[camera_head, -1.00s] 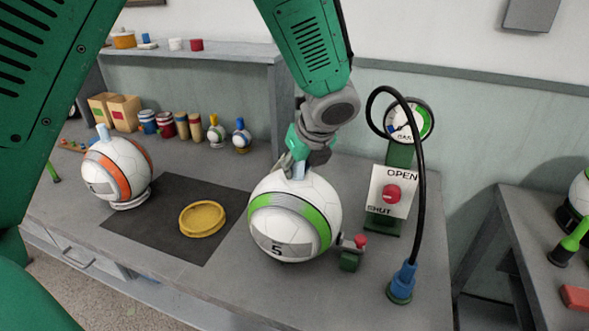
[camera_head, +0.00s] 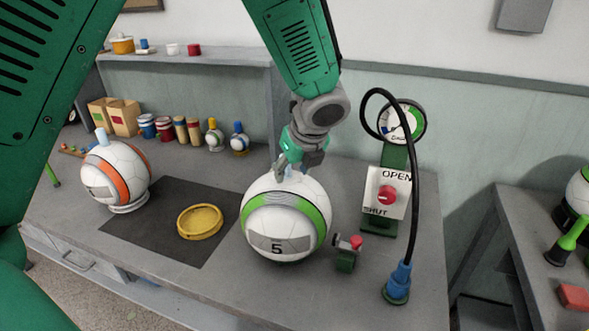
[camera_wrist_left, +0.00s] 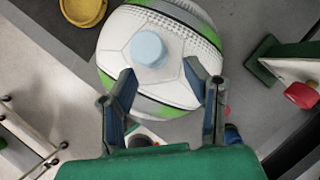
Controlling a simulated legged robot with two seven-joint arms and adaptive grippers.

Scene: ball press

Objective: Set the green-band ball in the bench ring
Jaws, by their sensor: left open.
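The green-band ball (camera_head: 286,228), white with a grey panel marked 5, rests on the bench right of the dark mat. A pale blue knob tops it, clear in the left wrist view (camera_wrist_left: 149,48). My left gripper (camera_head: 289,168) is just over the ball top; its fingers partly hide the knob in the head view. In the left wrist view the left gripper (camera_wrist_left: 160,72) is open, its fingers spread and apart from the knob. A yellow round ring-like piece (camera_head: 181,222) lies empty on the mat. The ball's underside is hidden. My right gripper is not seen.
An orange-band ball (camera_head: 116,172) sits on a white base at left. Right of the green-band ball are a small red-topped valve (camera_head: 346,254), an OPEN/SHUT panel (camera_head: 386,192) with gauge, and a black hose (camera_head: 415,190). The dark mat (camera_head: 150,215) has free room.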

